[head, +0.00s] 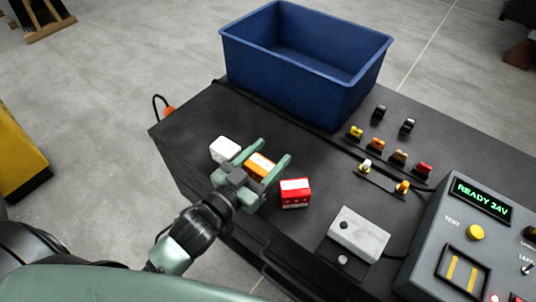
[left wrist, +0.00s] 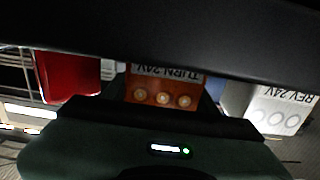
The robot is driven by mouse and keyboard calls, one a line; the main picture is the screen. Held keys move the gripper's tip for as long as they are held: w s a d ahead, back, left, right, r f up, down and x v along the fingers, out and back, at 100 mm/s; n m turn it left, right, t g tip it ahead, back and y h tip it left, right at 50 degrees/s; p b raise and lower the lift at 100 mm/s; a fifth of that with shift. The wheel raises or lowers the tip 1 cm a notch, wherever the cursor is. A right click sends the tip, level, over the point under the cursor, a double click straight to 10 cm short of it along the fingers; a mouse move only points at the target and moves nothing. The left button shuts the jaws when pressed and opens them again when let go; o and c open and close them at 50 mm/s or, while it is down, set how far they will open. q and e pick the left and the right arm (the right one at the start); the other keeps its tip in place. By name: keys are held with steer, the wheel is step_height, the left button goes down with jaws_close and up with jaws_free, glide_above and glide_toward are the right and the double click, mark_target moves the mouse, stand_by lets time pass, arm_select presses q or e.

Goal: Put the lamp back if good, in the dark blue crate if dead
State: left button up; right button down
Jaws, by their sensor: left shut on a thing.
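An orange lamp block (head: 261,165) sits between the fingers of my left gripper (head: 271,151), which is shut on it. In the left wrist view the orange lamp (left wrist: 165,90) shows an upside-down "TURN 24V" label and three round contacts. A white lamp (head: 225,150) is to its left and a red lamp (head: 295,192) to its right on the dark bench. I cannot tell whether the orange lamp touches the bench. The dark blue crate (head: 345,98) stands empty at the back of the bench. My right gripper is not in view.
A grey console (head: 470,240) at the right reads "READY 24V". A pale metal block (head: 358,233) stands left of it. Several small coloured parts, including a red one (head: 423,169), stand between crate and console. A cable runs along the bench (head: 190,120).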

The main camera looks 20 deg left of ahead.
mark_target(254, 172)
arm_select(q)
steer(key=o, duration=1.2)
steer(key=shift+f, duration=0.1)
steer(key=b+v, duration=0.1)
steer(key=v, duration=0.9)
steer(key=shift+s, duration=0.1)
steer(key=shift+s+a+r, duration=0.1)
steer(key=shift+s+a, duration=0.05)
steer(key=shift+s, duration=0.3)
steer(key=shift+s+a+r, duration=0.15)
steer(key=shift+s+a, duration=0.05)
steer(key=shift+s, duration=0.2)
